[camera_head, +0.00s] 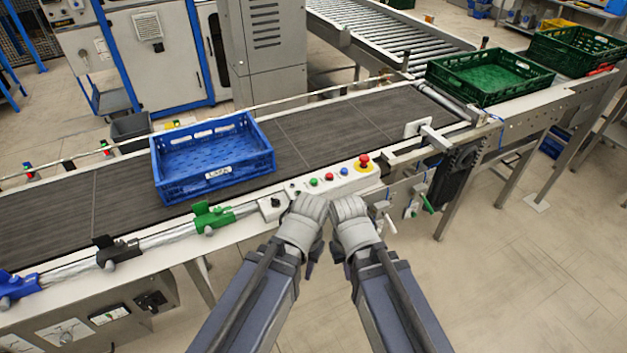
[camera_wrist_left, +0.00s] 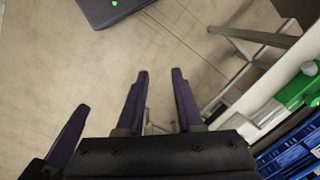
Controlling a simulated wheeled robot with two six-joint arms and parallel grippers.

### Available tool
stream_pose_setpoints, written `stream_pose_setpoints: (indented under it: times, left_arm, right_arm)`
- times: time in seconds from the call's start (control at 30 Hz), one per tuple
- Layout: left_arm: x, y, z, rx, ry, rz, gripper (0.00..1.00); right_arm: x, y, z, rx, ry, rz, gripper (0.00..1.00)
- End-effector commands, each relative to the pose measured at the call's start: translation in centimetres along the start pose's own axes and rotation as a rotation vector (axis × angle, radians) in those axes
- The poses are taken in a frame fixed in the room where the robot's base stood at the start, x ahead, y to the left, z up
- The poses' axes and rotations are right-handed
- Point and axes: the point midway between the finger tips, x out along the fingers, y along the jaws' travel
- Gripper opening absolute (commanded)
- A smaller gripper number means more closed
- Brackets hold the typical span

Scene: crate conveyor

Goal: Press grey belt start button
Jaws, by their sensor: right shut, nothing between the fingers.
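A pale control panel (camera_head: 324,181) sits on the near rail of the grey belt (camera_head: 330,130). It carries a green button (camera_head: 314,182), a red button (camera_head: 329,176), a blue button (camera_head: 344,171) and a red mushroom button on yellow (camera_head: 364,160). My left gripper (camera_head: 308,222) and right gripper (camera_head: 346,222) are side by side in front of the panel; their fingertips are mostly hidden in the head view. In the left wrist view, my left gripper's fingers (camera_wrist_left: 160,75) are apart with only floor between them. My right gripper is shut and empty. I cannot see contact with any button.
A blue crate (camera_head: 265,163) stands on the belt, left of the panel. Green (camera_head: 212,217) and black (camera_head: 118,252) clamps line the near rail. A green crate (camera_head: 490,97) stands at the belt's far right end. Open floor (camera_head: 520,260) lies right of my arms.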

Motion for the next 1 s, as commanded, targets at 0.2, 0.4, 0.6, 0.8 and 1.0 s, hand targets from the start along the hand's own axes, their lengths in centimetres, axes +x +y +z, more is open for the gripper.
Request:
stream_pose_setpoints:
  times: [0.2,0.4,0.6,0.8,1.0]
  left_arm:
    - [0.00,0.00,0.00,0.000,0.000,0.000,0.10]
    - [0.00,0.00,0.00,0.000,0.000,0.000,0.00]
    - [0.00,0.00,0.00,0.000,0.000,0.000,0.00]
    - [0.00,0.00,0.00,0.000,0.000,0.000,0.00]
    - [0.00,0.00,0.00,0.000,0.000,0.000,0.00]
  right_arm:
    - [0.00,0.00,0.00,0.000,0.000,0.000,0.00]
    - [0.00,0.00,0.00,0.000,0.000,0.000,0.00]
    - [0.00,0.00,0.00,0.000,0.000,0.000,0.00]
    - [0.00,0.00,0.00,0.000,0.000,0.000,0.00]
    - [0.00,0.00,0.00,0.000,0.000,0.000,0.00]
